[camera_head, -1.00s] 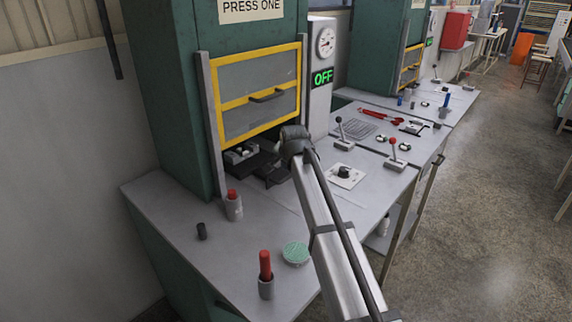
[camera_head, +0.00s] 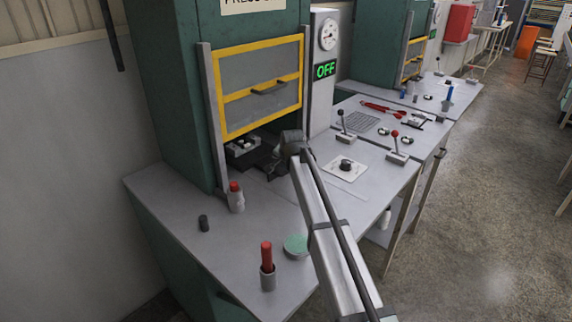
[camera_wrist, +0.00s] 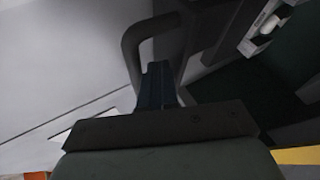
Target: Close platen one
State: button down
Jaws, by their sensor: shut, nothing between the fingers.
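Platen one (camera_head: 262,155) is a dark slab under the raised guard of press one. It appears to stick out of the press opening toward the front. Its grey handle loop (camera_wrist: 132,45) shows in the wrist view, joined to the dark slab. My gripper (camera_wrist: 157,75) is shut and empty, its dark fingertips close beside the handle; I cannot tell whether they touch it. In the head view my gripper (camera_head: 278,168) is at the platen's front right, partly hidden by my own wrist.
The yellow-framed guard (camera_head: 260,85) is above the opening. A red-capped bottle (camera_head: 236,198), a red-handled tool in a cup (camera_head: 267,268), a green-topped tin (camera_head: 296,246) and a black knob on a plate (camera_head: 346,166) stand nearby. White fittings (camera_wrist: 262,25) sit on the platen. Bench between them is clear.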

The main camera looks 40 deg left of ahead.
jog(key=a, duration=0.4)
jog(key=shift+w+a, duration=0.1)
jog(key=shift+a, duration=0.3)
jog(key=shift+r, duration=0.1)
jog(key=v, duration=1)
jog(key=shift+d, duration=0.3)
